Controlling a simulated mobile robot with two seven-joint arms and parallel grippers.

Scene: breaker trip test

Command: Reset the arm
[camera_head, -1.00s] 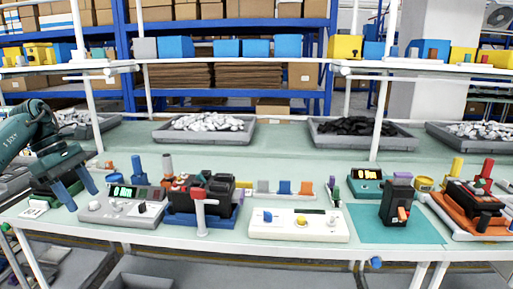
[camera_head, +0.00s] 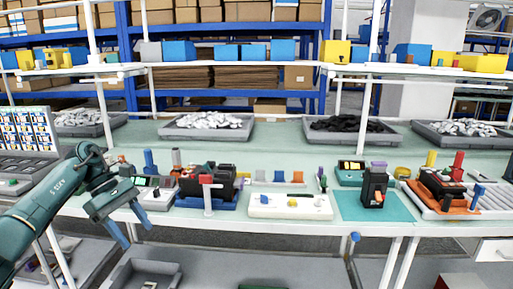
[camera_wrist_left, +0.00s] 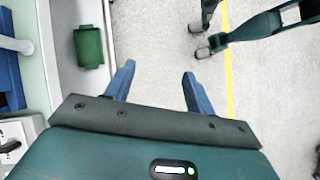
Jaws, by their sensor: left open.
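My left gripper (camera_head: 125,235) is in the head view at the left, in front of the table's front edge. It is open and empty, with its two blue fingers apart. In the left wrist view the open fingers (camera_wrist_left: 158,88) point over the floor, and nothing is between them. My left arm partly hides the grey tester with a green display (camera_head: 155,192) on the table. My right gripper is not in the head view.
The table (camera_head: 240,212) holds black breaker devices on a blue base (camera_head: 208,204), a white button panel (camera_head: 290,206), a black breaker (camera_head: 374,186) on a teal mat (camera_head: 350,208) and an orange-based fixture (camera_head: 428,203). A green bin (camera_wrist_left: 89,47) lies below.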

